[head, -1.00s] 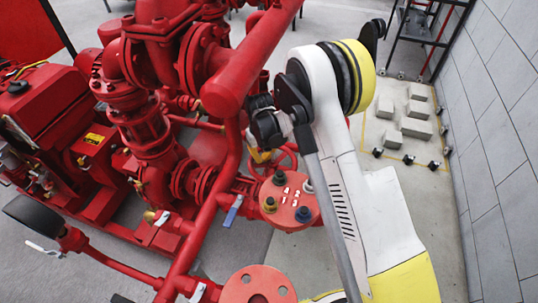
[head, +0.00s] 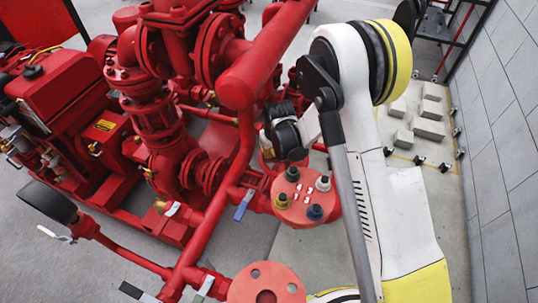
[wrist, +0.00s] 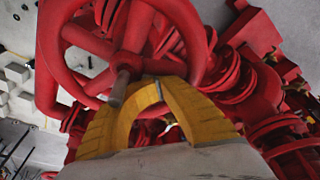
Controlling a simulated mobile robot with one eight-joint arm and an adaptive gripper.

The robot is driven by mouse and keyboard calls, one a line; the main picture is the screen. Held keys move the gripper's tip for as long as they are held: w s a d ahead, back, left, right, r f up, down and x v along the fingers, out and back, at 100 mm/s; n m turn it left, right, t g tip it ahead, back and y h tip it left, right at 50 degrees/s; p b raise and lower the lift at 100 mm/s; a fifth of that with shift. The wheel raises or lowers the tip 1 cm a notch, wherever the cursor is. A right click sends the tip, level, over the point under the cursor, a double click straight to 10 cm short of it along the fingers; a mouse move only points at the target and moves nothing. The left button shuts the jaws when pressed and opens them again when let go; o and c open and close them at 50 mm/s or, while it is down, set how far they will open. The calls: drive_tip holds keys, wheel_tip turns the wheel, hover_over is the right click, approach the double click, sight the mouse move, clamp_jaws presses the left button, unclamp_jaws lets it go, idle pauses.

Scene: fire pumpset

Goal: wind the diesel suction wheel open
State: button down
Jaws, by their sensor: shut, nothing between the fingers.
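A red spoked handwheel (wrist: 74,52) fills the upper left of the wrist view, with a grey stem end (wrist: 119,88) standing out of its hub. My gripper (wrist: 160,90) shows there as two yellow fingers with their tips together. It is shut and empty. The fingertips overlap the lower right part of the wheel in the picture, close beside the stem. I cannot tell whether they touch the wheel. In the head view the wheel is mostly hidden behind my dark wrist, just behind a red round flange.
The red round flange (head: 305,195) with coloured fittings stands close below my wrist. A thick red pipe (head: 240,85) and a blue-handled valve (head: 243,204) lie left of it. Grey blocks (head: 430,110) sit on the floor at right, near the grey wall (head: 500,150).

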drive_tip(key=s+d+g, duration=0.1)
drive_tip(key=s, duration=0.1)
drive_tip(key=s+d, duration=0.1)
drive_tip(key=s, duration=0.1)
drive_tip(key=s+d+g+h, duration=0.1)
drive_tip(key=s, duration=0.1)
drive_tip(key=shift+s+f+g, duration=0.15)
drive_tip(key=shift+f+g, duration=0.15)
drive_tip(key=shift+f, duration=0.05)
drive_tip(key=shift+w+d, duration=0.1)
drive_tip(key=shift+w, duration=0.25)
drive_tip(key=shift+w+r+p, duration=0.2)
drive_tip(key=shift+r+p, duration=0.3)
drive_tip(key=shift+r, duration=0.2)
drive_tip(key=r+p, duration=0.1)
drive_tip(key=r, duration=0.1)
drive_tip(key=r+p, duration=0.1)
drive_tip(key=r, duration=0.1)
drive_tip(key=r+p, duration=0.1)
drive_tip(key=r, duration=0.2)
drive_tip(key=shift+s+d, duration=0.3)
drive_tip(key=shift+d, duration=0.05)
drive_tip(key=shift+w+a, duration=0.1)
drive_tip(key=shift+a, duration=0.1)
